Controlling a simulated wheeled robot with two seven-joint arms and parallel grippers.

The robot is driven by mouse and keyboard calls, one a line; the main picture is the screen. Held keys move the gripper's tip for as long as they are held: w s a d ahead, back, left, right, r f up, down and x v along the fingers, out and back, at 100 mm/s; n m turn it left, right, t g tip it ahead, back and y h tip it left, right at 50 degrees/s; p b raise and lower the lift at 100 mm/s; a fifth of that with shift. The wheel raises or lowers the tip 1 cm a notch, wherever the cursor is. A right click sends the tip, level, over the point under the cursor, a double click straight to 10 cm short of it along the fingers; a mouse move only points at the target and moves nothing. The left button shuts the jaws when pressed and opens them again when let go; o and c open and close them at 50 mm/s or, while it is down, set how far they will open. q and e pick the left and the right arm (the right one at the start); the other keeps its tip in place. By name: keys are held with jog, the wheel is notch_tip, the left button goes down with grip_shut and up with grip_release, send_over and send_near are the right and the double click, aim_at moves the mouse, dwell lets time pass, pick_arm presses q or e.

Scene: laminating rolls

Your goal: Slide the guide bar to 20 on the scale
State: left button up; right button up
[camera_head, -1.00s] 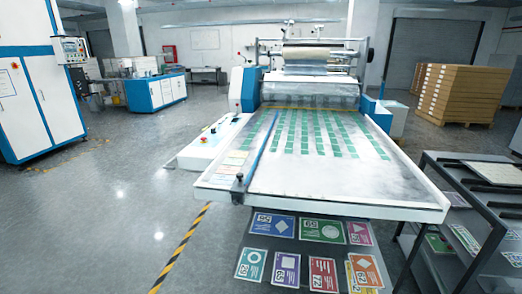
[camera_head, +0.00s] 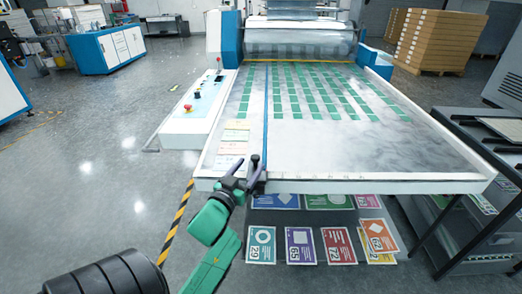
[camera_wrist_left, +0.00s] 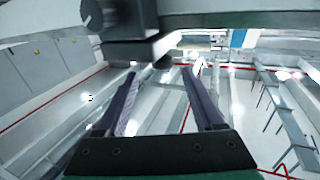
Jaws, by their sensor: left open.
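The guide bar (camera_head: 266,112) is a thin blue bar running lengthwise over the left part of the white machine table (camera_head: 400,160). A dark knob (camera_head: 256,163) stands at its front end, at the table's front edge. My left gripper (camera_head: 246,166) is open at this knob; its purple fingers show on either side of the gap in the left wrist view (camera_wrist_left: 159,72). A black fitting (camera_wrist_left: 120,22) is just above the fingers there. I cannot tell whether the fingers touch the knob. The scale's numbers are too small to read. My right gripper is not in view.
A white control panel (camera_head: 195,110) adjoins the left side. Printed cards (camera_head: 300,245) lie below the front edge. A dark rack (camera_head: 470,190) stands at right.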

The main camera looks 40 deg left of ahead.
aim_at(258, 155)
pick_arm(q)
jog(key=x, duration=0.8)
jog(key=shift+a+f, duration=0.15)
jog(key=shift+a, duration=0.1)
jog(key=shift+w, duration=0.3)
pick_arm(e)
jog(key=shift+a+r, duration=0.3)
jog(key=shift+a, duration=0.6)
pick_arm(q)
jog(key=shift+a, duration=0.1)
jog(key=shift+c, duration=0.2)
grip_shut()
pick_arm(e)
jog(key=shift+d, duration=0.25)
pick_arm(q)
jog(key=shift+f, duration=0.1)
